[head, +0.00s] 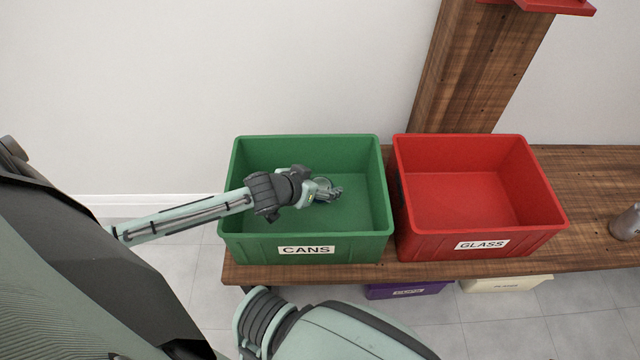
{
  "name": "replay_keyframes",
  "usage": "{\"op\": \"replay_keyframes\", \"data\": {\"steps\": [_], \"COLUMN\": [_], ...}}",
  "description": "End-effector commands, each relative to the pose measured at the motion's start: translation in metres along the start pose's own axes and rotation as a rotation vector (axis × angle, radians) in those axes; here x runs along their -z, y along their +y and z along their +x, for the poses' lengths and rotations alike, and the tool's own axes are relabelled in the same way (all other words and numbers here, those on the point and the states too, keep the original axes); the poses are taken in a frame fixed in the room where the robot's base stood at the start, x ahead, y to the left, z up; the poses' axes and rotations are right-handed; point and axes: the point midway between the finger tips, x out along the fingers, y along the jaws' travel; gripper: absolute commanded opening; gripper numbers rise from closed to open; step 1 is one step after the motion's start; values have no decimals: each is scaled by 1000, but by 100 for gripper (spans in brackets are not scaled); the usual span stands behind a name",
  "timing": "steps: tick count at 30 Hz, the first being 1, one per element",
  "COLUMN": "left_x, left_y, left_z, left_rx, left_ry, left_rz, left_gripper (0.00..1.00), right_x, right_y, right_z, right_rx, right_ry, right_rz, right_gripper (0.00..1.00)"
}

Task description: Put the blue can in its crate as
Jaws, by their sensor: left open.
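The green crate (310,249) labelled CANS stands on the wooden bench. My left gripper (335,194) reaches in from the left and is over the inside of this crate. It is open, and its fingers are small in view. I cannot make out a blue can; the gripper and wrist cover part of the crate's inside. The visible part of the crate floor looks bare. My right gripper is not in view.
A red crate (480,246) labelled GLASS stands close to the right of the green one and looks empty. Purple (408,290) and cream (507,284) boxes sit below the bench (590,178). A grey metal object (627,223) is at the right edge.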

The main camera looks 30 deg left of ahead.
Motion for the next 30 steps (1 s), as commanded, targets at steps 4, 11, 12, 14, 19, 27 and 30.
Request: {"op": "replay_keyframes", "data": {"steps": [4, 11, 12, 14, 19, 27, 30], "left_x": [0, 0, 0, 0, 0, 0, 0], "left_y": [1, 0, 0, 0, 0, 0, 0], "left_z": [-30, -65, -69, -72, -75, -75, -75], "left_rx": [-2, -1, -1, 0, 0, 0, 0], "left_ry": [-1, -1, 0, 0, 1, 1, 1], "left_rz": [0, 0, 1, 1, 0, 0, 0], "left_gripper": [71, 71, 71, 71, 71, 71, 71], "right_x": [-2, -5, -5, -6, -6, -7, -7], "right_y": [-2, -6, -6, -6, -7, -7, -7], "right_z": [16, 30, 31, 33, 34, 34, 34], "right_rx": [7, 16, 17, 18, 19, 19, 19], "right_ry": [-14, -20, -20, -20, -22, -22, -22], "right_rz": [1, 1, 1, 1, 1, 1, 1], "right_gripper": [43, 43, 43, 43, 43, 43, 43]}}
